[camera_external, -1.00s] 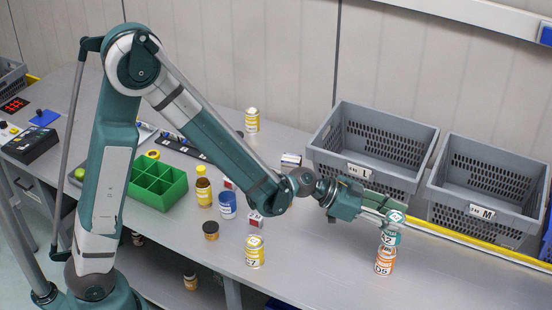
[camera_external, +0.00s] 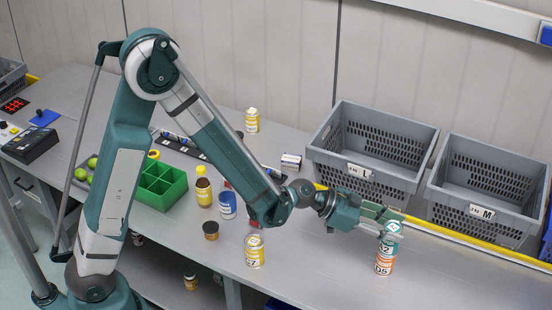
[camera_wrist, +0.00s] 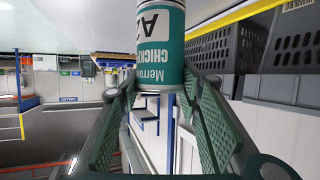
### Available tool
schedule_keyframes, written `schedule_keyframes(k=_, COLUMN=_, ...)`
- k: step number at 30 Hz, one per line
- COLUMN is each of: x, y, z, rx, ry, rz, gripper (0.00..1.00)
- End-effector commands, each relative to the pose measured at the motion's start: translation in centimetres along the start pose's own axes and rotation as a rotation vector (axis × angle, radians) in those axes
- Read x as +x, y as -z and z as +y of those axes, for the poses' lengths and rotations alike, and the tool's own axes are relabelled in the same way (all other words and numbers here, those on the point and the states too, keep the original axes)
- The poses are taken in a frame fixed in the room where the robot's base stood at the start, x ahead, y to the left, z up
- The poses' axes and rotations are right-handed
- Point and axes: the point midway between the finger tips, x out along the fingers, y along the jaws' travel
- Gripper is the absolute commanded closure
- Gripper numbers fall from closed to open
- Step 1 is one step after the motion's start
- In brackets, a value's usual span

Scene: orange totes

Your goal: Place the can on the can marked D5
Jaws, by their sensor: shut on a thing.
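My gripper (camera_external: 383,224) is shut on a teal-and-white can marked A2 (camera_wrist: 158,48), with its two green pads on either side of it in the wrist view. The held can (camera_external: 389,243) looks upright in the external view. It is directly above the orange-and-white can marked D5 (camera_external: 384,266), which stands upright on the grey bench. The held can's base meets or nearly meets the top of the D5 can; I cannot tell whether they touch. The D5 can's upper part is hidden, and I cannot make it out in the wrist view.
Grey crates L (camera_external: 320,150) and M (camera_external: 440,190) stand behind my gripper along a yellow strip. A yellow can marked C7 (camera_external: 255,252) stands left of the stack. A blue-and-white can (camera_external: 227,206) and a dark jar (camera_external: 211,230) stand farther left. The bench front right is clear.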

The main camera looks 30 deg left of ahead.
Motion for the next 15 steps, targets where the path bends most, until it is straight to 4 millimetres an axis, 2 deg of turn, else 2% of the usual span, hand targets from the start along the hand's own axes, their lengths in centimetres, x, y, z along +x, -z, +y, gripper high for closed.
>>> schedule_keyframes(k=5, x=0.15, y=-0.34, z=-0.01, rx=0.0, ry=0.0, rz=0.0, gripper=0.83)
schedule_keyframes(k=6, x=0.13, y=-0.3, z=-0.01, rx=0.0, ry=0.0, rz=0.0, gripper=0.61)
schedule_keyframes(k=9, x=0.11, y=-0.26, z=0.0, rx=0.0, ry=0.0, rz=0.0, gripper=0.5)
schedule_keyframes(k=15, x=0.11, y=-0.25, z=-0.01, rx=0.0, ry=0.0, rz=0.0, gripper=0.5)
